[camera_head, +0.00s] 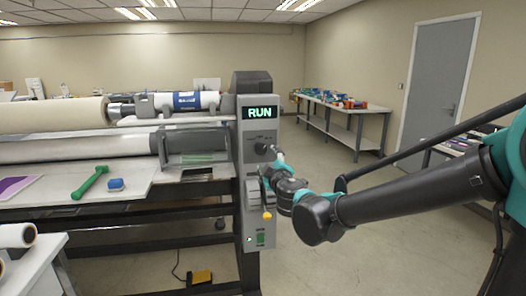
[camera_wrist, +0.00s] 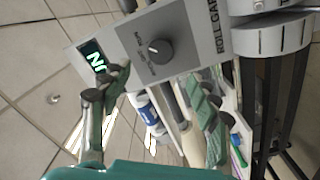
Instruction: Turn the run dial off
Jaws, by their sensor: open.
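The run dial (camera_head: 262,148) is a round black knob on the grey control panel (camera_head: 247,185) at the end of the laminator. A lit green "RUN" display (camera_head: 260,112) sits above it. In the wrist view the dial (camera_wrist: 159,51) shows clearly, with small lettering beside it too blurred to read. My gripper (camera_head: 277,157) is in front of the panel, just right of and below the dial. In the wrist view my gripper (camera_wrist: 157,82) is open and empty. Its two fingers are spread to either side, and the dial lies beyond the fingertips, apart from them.
A yellow-tipped control (camera_head: 266,215) and a green switch (camera_head: 261,239) sit lower on the panel. Laminator rollers (camera_head: 90,148) extend left. A green tool (camera_head: 90,182) and blue block (camera_head: 116,184) lie on the laminator's table. Open floor lies right of the panel.

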